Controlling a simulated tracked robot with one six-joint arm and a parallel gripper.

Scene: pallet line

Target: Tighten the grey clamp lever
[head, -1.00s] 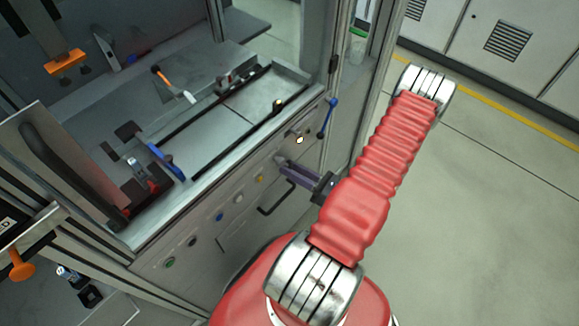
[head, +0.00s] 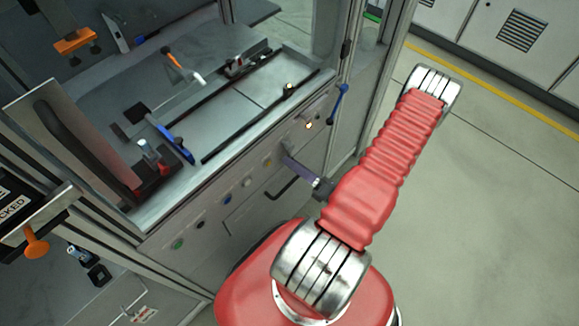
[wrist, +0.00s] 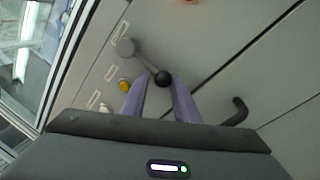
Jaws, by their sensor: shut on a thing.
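The grey clamp lever (wrist: 146,61) is on the grey front panel in the wrist view, with a round grey hub at upper left and a black ball knob (wrist: 162,78) at its lower right end. My gripper (wrist: 160,82) has its two purple fingers shut on the knob end, one on each side. In the head view my gripper (head: 286,157) reaches the cabinet's front panel below the worktop. The lever cannot be made out there.
A black pull handle (wrist: 238,112) sits right of my fingers. A yellow button (wrist: 124,86) is close on the left. A blue lever (head: 340,97) is at the cabinet's right corner. A lit button (head: 308,125) is on the panel. Open floor lies to the right.

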